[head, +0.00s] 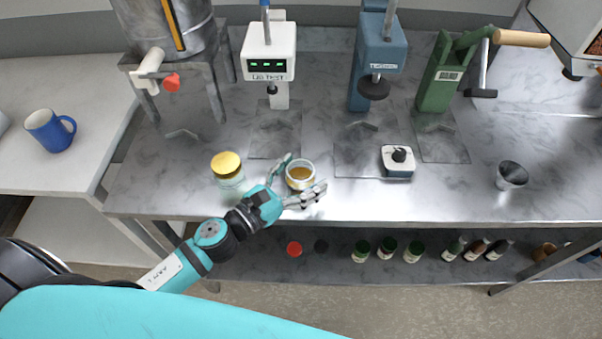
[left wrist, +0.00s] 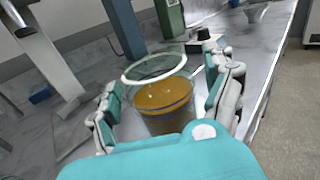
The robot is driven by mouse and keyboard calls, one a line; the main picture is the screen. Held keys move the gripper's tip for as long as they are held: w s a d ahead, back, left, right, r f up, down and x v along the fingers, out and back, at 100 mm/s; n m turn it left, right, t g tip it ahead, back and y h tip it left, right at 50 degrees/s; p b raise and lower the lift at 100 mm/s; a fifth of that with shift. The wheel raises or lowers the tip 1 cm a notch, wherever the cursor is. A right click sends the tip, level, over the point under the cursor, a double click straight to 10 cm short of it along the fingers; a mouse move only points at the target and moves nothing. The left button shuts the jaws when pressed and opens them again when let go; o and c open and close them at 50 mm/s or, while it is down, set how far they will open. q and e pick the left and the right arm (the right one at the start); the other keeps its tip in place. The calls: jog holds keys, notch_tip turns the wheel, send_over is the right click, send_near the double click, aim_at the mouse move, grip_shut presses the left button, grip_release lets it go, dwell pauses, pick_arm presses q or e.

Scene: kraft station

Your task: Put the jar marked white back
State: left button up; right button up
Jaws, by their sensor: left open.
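An open glass jar (head: 299,178) with amber contents and a white ring at its rim stands upright on the metal bench near the front edge. It also shows in the left wrist view (left wrist: 163,98), between the two fingers. My left gripper (head: 304,172) is open, with one finger on each side of this jar; I cannot tell whether they touch it. A second jar (head: 229,177) with a gold lid stands to the left, beside my left wrist. I read no marking on either jar. My right gripper is not in view.
Behind are a white press (head: 268,60), a blue press (head: 378,62) and a green lever press (head: 440,85). A small white-topped block (head: 397,161) and a metal cup (head: 512,175) stand to the right. Several bottles (head: 387,249) are on the lower shelf (head: 335,272). A blue mug (head: 48,130) is at left.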

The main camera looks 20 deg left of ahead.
pick_arm(q)
jog(key=shift+s+r, duration=0.1)
jog(key=b+v, duration=0.5)
jog(key=v, duration=0.7)
jog(key=shift+r, duration=0.1)
